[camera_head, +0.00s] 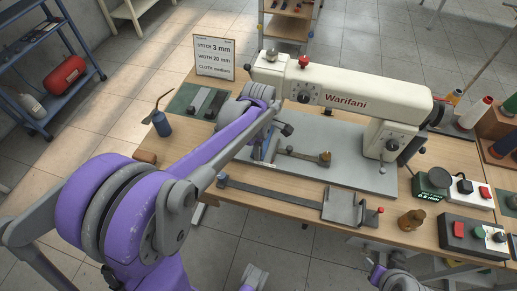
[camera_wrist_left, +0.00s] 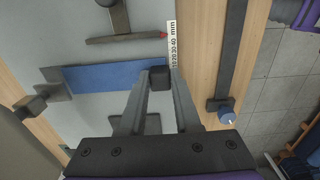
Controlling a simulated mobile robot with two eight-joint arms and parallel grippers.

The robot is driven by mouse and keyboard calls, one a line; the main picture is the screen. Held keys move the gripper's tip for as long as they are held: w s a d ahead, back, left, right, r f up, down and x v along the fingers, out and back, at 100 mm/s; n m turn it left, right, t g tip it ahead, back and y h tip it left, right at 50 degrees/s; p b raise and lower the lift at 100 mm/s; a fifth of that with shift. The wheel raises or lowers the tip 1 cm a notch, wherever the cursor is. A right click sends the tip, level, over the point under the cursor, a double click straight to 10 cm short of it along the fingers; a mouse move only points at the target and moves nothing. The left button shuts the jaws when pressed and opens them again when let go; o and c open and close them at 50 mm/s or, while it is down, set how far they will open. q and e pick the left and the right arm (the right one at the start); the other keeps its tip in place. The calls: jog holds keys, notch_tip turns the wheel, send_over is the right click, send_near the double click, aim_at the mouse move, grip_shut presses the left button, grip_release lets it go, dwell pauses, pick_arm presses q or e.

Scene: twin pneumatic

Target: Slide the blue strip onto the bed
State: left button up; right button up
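The blue strip (camera_wrist_left: 110,77) lies flat on the grey bed (camera_wrist_left: 80,25) in the left wrist view, its right end beside a small millimetre scale (camera_wrist_left: 173,45). In the head view the strip (camera_head: 271,148) shows as a small blue patch, mostly hidden by my left arm, on the near left part of the bed (camera_head: 365,182). My right gripper's fingers are not in view.
The white sewing machine (camera_head: 345,90) stands over the bed. A metal bar with a clamp block (camera_head: 343,207) lies along the table's front. A blue oil can (camera_head: 161,123) stands left.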

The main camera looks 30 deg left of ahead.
pick_arm(q)
jog(key=o, duration=0.5)
jog(key=shift+o, duration=0.2)
jog(key=shift+r, duration=0.1)
notch_tip(320, 180, up, 11)
jog(key=p, duration=0.1)
jog(key=shift+f, duration=0.2)
